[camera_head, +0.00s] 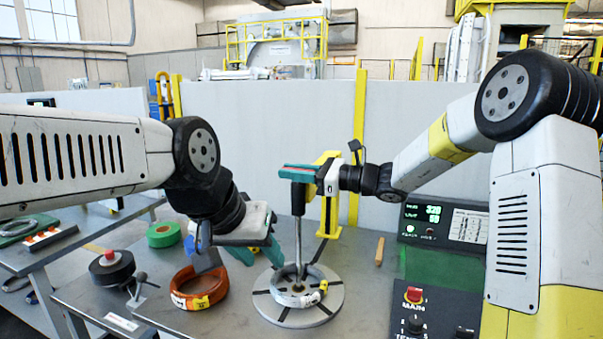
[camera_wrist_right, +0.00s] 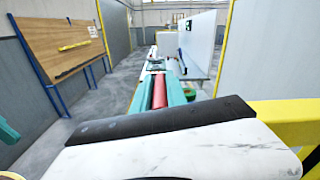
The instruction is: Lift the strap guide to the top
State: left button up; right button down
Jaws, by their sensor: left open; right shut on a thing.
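My right gripper (camera_head: 298,173) is high above the round turntable (camera_head: 272,311), its teal fingers closed around a red piece (camera_wrist_right: 159,92). Below the fingers is a black sleeve (camera_head: 298,198) on a thin upright metal rod (camera_head: 298,238). The rod reaches down to the middle of a silver coil (camera_head: 281,294) lying on the turntable. This sleeve and rod seem to be the strap guide; the join with the red piece is hidden by the fingers. My left gripper (camera_head: 259,254) is open and empty, left of the rod and above the bench, pointing down.
An orange coil (camera_head: 187,301) lies left of the turntable. A green roll (camera_head: 163,235) and a black roll (camera_head: 111,270) lie farther left. A yellow post (camera_head: 328,215) stands behind the rod. A control panel (camera_head: 443,228) is at the right.

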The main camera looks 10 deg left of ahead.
notch_tip(320, 180, up, 23)
jog(key=shift+f, duration=0.2)
jog(key=shift+d, duration=0.1)
jog(key=c, duration=1.5)
grip_release()
jog(key=shift+w, duration=0.1)
jog(key=shift+o, duration=0.7)
jog(key=shift+f, duration=0.1)
jog(key=s+d, duration=0.1)
jog(key=d, duration=0.6)
jog(key=shift+s+d, duration=0.3)
